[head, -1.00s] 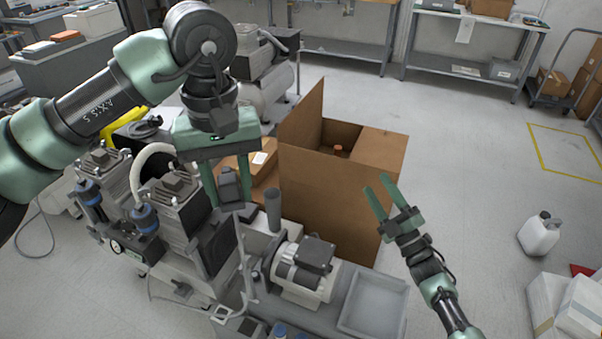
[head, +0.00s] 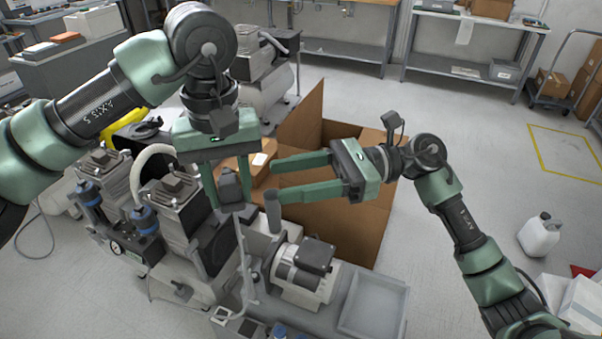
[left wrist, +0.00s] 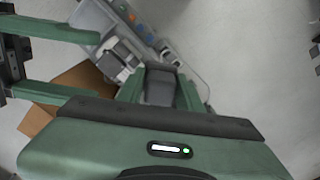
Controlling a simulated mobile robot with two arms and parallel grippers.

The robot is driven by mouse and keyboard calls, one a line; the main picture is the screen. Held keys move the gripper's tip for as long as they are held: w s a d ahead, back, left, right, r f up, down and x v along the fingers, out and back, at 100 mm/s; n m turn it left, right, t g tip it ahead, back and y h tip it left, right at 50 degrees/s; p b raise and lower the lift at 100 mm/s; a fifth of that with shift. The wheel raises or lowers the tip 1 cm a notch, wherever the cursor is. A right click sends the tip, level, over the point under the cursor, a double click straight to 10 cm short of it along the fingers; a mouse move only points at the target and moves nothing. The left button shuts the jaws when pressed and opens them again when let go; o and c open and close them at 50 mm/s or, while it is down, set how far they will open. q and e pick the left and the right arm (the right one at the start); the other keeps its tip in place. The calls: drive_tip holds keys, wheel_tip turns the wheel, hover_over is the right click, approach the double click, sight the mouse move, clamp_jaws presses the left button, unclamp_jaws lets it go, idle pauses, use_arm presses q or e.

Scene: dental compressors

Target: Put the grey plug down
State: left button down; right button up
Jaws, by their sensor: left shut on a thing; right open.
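The grey plug (head: 230,187) is a dark grey block held between the fingers of my left gripper (head: 229,198), above the compressors. It also shows in the left wrist view (left wrist: 160,86), with a green finger on each side. My left gripper points down and is shut on it. My right gripper (head: 275,180) is open and empty, its fingers pointing left towards the plug and apart from it. Its fingers also enter the left wrist view from the left (left wrist: 112,68).
Two compressor units (head: 180,220) stand at left. A motor (head: 303,268), an upright grey cylinder (head: 273,210) and an empty grey tray (head: 373,305) are on the bench in front. An open cardboard box (head: 375,228) stands behind. The floor at right is mostly clear.

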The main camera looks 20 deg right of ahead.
sight(227, 200)
drive_tip(key=a, duration=1)
drive_tip(key=shift+w+a, duration=0.15)
drive_tip(key=shift+a, duration=0.15)
